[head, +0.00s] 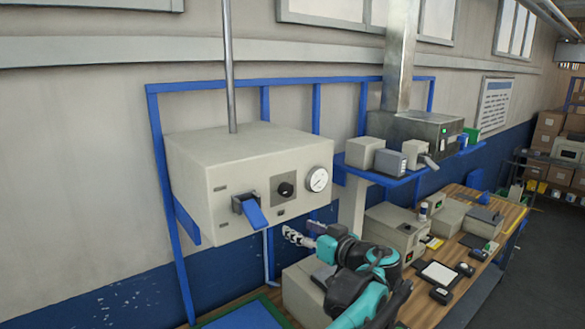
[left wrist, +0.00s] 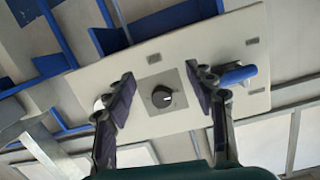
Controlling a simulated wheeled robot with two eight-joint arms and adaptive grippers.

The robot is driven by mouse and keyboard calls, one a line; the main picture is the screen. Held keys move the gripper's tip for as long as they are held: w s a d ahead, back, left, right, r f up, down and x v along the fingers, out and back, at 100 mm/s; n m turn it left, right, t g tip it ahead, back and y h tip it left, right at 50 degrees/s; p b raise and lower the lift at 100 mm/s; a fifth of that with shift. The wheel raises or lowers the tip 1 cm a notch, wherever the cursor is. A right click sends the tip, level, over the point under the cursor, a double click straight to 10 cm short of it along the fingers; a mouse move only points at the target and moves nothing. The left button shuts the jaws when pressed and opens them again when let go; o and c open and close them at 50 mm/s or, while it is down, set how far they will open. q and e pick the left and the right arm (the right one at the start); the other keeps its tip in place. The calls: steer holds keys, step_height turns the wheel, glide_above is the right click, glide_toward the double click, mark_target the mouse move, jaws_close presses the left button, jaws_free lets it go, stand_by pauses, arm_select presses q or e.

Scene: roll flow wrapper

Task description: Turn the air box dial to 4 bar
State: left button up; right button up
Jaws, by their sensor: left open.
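The air box (head: 215,180) is a beige box on a blue wall frame. Its dial (head: 286,189) is a round black knob on a grey plate, and the white round gauge (head: 318,179) sits to its right; I cannot read its value. My left gripper (head: 298,234) is below and in front of the box face. In the left wrist view the gripper (left wrist: 160,76) is open and empty, its fingers spread to either side of the dial (left wrist: 162,97). The dial appears apart from both fingers. The left finger there partly hides the gauge (left wrist: 99,104). My right gripper is not in view.
A blue lever (head: 254,214) sticks out of the box face left of the dial; it shows beside the right finger in the left wrist view (left wrist: 237,76). A wooden bench (head: 437,312) with several machines and boxes stands below right. A blue shelf (head: 385,179) carries grey boxes.

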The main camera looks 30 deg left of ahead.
arm_select(q)
steer(key=n+y+p, duration=0.2)
glide_toward(289, 190)
steer(key=p+x, duration=0.1)
steer(key=x, duration=0.7)
steer(key=shift+a+p, duration=0.3)
steer(key=shift+p, duration=0.1)
arm_select(e)
step_height(289, 190, up, 5)
steer(key=shift+r, duration=0.2)
arm_select(q)
steer(key=c, duration=1.1)
